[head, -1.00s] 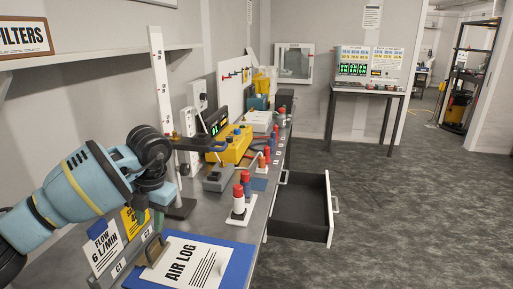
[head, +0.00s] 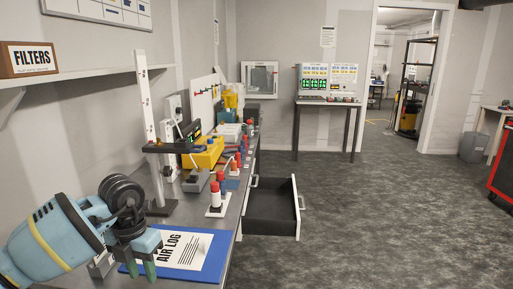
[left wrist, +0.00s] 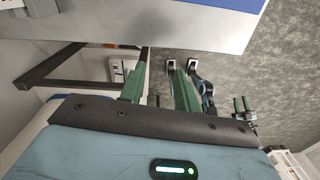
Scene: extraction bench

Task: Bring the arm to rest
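My left arm comes in from the left in the head view. Its gripper (head: 142,270) points down beside the air log clipboard (head: 214,244), overlapping its left end in the picture; I cannot tell the height between them. In the left wrist view the two green fingers (left wrist: 160,88) stand apart with nothing between them. What looks like my right gripper (left wrist: 243,104) shows small at the right of the left wrist view, its two green fingers apart and empty. It is outside the head view.
The bench (head: 226,200) carries a red-and-white bottle stand (head: 215,209), a yellow unit (head: 204,153) and a tall white post (head: 149,130). An open drawer (head: 272,207) juts out from the bench's right side. The floor (head: 380,220) to the right is clear.

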